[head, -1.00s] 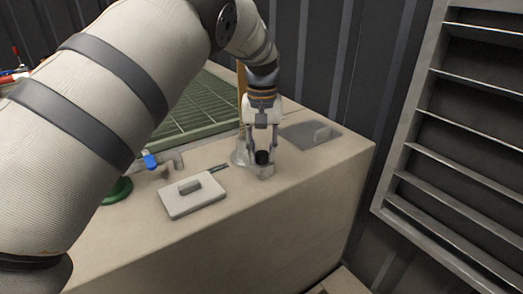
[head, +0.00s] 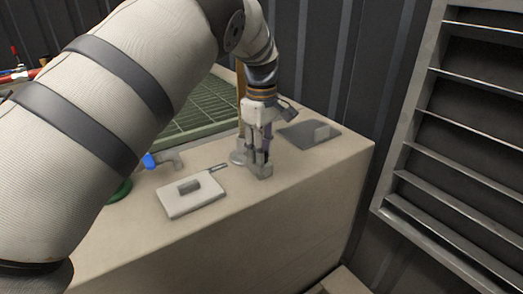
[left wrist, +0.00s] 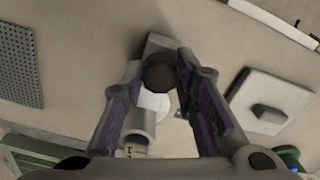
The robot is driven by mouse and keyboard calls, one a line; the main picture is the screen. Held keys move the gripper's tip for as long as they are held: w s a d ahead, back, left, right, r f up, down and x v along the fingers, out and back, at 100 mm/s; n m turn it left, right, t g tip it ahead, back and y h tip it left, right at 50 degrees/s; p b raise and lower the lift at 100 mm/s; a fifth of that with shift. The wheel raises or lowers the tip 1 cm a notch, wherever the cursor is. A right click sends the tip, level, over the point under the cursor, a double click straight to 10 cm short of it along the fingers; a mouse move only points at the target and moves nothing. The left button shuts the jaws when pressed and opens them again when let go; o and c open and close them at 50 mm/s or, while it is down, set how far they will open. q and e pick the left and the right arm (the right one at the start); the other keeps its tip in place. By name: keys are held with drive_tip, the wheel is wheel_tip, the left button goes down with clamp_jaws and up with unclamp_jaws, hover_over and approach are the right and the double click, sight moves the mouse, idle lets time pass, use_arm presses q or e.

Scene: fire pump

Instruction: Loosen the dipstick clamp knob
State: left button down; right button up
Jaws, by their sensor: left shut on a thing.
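The dark round clamp knob (left wrist: 160,73) sits against a grey block in the left wrist view. My left gripper (left wrist: 160,66) has one finger on each side of the knob and is shut on it. In the head view my left gripper (head: 258,161) points down at the grey clamp block (head: 264,173) on the tan housing top. The knob is hidden behind the fingers there. A grey tube (left wrist: 138,132) stands beside the knob in the left wrist view. My right gripper is in neither view.
A pale plate with a raised handle (head: 178,205) lies left of the clamp on the tan housing (head: 300,200). A dark grey plate (head: 296,135) lies behind right. A louvred panel (head: 460,150) stands at right.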

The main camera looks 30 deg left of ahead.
use_arm(q)
drive_tip(key=n, duration=0.7)
idle(0.6)
drive_tip(key=c, duration=1.3)
unclamp_jaws()
wheel_tip(320, 180, up, 12)
